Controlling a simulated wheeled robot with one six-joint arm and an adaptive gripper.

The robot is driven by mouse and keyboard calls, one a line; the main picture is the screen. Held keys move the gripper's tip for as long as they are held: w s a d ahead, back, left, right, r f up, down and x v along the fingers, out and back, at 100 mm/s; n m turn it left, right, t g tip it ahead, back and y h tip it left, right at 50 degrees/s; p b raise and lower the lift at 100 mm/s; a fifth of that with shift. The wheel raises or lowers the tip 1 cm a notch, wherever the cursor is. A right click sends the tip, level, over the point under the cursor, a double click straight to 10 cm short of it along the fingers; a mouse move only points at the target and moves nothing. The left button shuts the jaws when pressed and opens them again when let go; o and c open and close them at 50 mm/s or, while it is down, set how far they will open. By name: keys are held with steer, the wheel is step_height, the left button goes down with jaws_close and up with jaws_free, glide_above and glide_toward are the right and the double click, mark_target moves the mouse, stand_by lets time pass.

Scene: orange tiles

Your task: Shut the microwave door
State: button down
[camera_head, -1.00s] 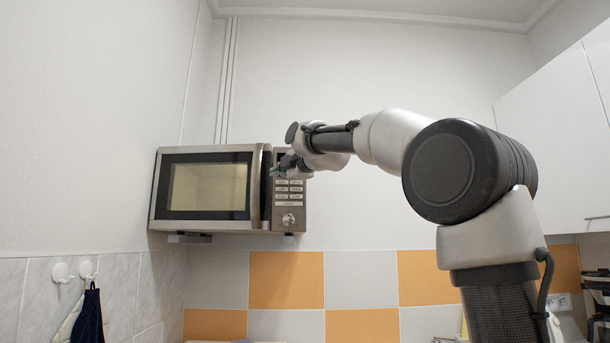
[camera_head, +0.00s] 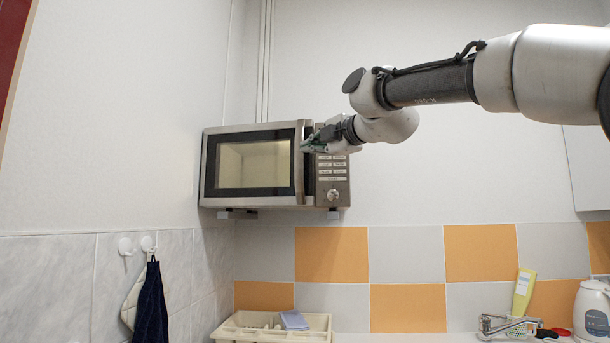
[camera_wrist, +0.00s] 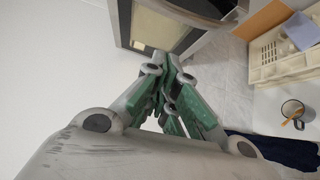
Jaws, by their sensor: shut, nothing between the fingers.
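The microwave (camera_head: 333,185) is mounted on the wall in the head view, left of centre. Its door (camera_head: 253,165) has a dark-framed window, and its right edge appears a little out from the body, with a dark strip between it and the control panel. My gripper (camera_head: 308,146) is shut and empty, its fingertips at the upper right edge of the door; I cannot tell if they touch. In the wrist view the green-padded fingers (camera_wrist: 172,64) come together in the middle, just below part of the microwave (camera_wrist: 190,42).
A cream dish rack (camera_head: 237,327) stands below the microwave; it also shows in the wrist view (camera_wrist: 275,66). A mug (camera_wrist: 293,112) is near it. A dark towel (camera_head: 151,305) hangs on the left wall. A kettle (camera_head: 592,312) and bottle (camera_head: 523,292) stand right.

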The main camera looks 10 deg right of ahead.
step_height(320, 180, down, 3)
steer(key=s, duration=0.2)
steer(key=m+h, duration=0.1)
steer(key=m, duration=0.1)
glide_toward(301, 176)
steer(key=w+a+f, duration=0.1)
steer(key=w+a, duration=0.2)
steer(key=a, duration=0.2)
steer(key=shift+w+a+f+t, duration=0.1)
steer(key=shift+w+a+t, duration=0.05)
steer(key=shift+w+t, duration=0.2)
steer(key=shift+w+d, duration=0.4)
steer(key=shift+w, duration=0.5)
